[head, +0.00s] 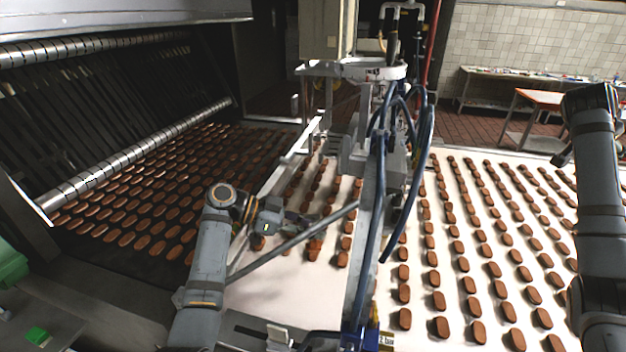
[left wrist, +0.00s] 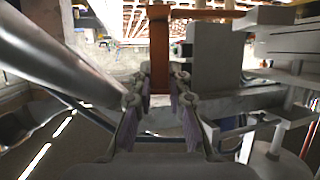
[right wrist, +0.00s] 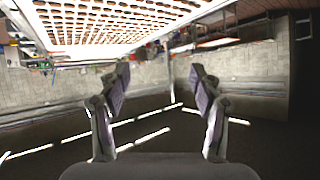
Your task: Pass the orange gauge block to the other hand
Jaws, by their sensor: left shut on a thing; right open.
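The orange gauge block (left wrist: 159,52) shows in the left wrist view as an upright brownish-orange bar between the fingertips of my left gripper (left wrist: 161,84), which is shut on it. A horizontal orange strip adjoins its top; I cannot tell if it is part of the block. In the head view my left gripper (head: 290,222) is left of centre, by a slanted grey bar, and I cannot pick out the block there. My right gripper (right wrist: 158,78) is open and empty in the right wrist view. In the head view my right arm stands at the right edge.
A metal frame with blue hoses (head: 385,130) stands between my arms, above the belts. A white belt (head: 458,325) with rows of brown biscuits lies to the right. A dark conveyor with biscuits (head: 140,215) lies to the left. An orange-topped table (head: 540,98) stands at the back right.

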